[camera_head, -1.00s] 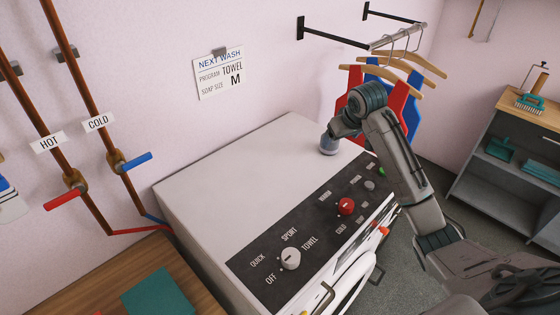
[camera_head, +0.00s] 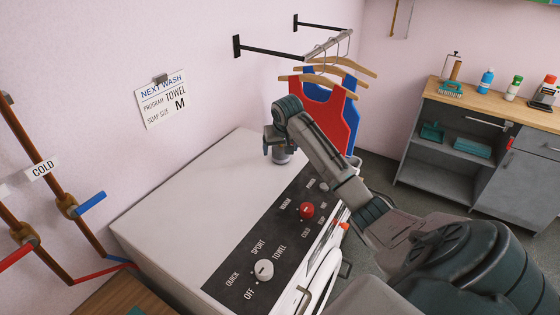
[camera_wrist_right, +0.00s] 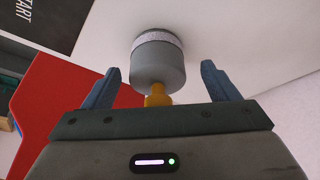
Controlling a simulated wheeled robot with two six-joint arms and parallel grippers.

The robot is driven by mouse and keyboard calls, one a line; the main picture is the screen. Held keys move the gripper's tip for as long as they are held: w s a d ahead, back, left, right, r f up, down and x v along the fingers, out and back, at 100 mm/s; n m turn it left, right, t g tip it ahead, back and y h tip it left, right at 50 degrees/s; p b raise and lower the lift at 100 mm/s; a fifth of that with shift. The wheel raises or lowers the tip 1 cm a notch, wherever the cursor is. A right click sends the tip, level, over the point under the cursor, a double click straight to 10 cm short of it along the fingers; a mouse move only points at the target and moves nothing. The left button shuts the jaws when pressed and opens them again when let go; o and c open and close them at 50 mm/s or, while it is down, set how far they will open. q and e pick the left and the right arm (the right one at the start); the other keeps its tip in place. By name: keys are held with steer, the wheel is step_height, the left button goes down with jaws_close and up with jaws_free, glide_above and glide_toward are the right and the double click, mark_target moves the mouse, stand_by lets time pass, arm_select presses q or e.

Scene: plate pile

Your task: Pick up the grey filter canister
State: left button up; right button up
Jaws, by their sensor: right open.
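The grey filter canister (camera_head: 282,156) stands on the white top of the washing machine (camera_head: 205,185), near its far end. In the right wrist view the canister (camera_wrist_right: 158,64) is a grey cylinder with a pale band at its base and a yellow-orange knob (camera_wrist_right: 158,96) toward me. My right gripper (camera_head: 275,140) is at the canister from above and hides part of it. In the wrist view the right gripper (camera_wrist_right: 160,70) is open, with one finger on each side of the canister and gaps between. My left gripper is not in view.
Red and blue garments (camera_head: 325,115) hang on a wall rail behind the canister. The control panel (camera_head: 270,235) with a white knob and a red knob runs along the machine's front edge. A grey cabinet (camera_head: 480,150) with bottles stands at right. The machine top left of the canister is clear.

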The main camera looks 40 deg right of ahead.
steer(key=shift+d+p+x, duration=0.25)
steer(key=shift+p+x, duration=0.2)
steer(key=shift+x, duration=0.65)
steer(key=shift+w+f, duration=0.2)
steer(key=shift+f, duration=0.2)
steer(key=shift+c, duration=0.4)
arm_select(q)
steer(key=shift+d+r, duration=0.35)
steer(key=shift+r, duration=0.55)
arm_select(e)
steer(key=shift+r, duration=0.1)
steer(key=c, duration=1.5)
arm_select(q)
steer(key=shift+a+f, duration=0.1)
